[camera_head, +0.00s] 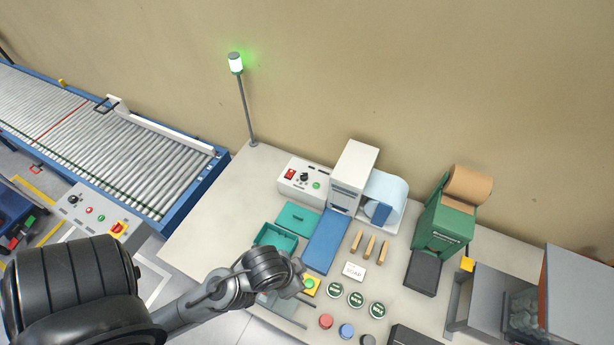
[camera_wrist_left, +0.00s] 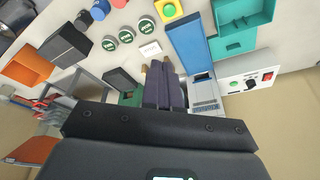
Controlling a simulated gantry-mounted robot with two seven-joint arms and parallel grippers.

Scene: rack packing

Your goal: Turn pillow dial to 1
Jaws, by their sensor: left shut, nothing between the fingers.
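The dial is a small black knob (camera_head: 304,177) on the white control box (camera_head: 291,187) at the back of the table, between a red switch and a green button. Its setting is too small to read. In the left wrist view the knob (camera_wrist_left: 251,84) shows at the right. My left gripper (camera_wrist_left: 161,68) is shut and empty, its dark fingers in front of the blue ramp's left side in that view. In the head view my left arm reaches over the front of the table, well short of the dial, and its fingers are hard to make out. My right gripper is out of view.
A white machine (camera_head: 352,166) with a blue ramp (camera_head: 324,243) stands right of the control box. Teal trays (camera_head: 297,219) lie in front of the box. A yellow-based green button (camera_head: 311,286), round labelled discs (camera_head: 356,300) and a green paper dispenser (camera_head: 437,225) are further right.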

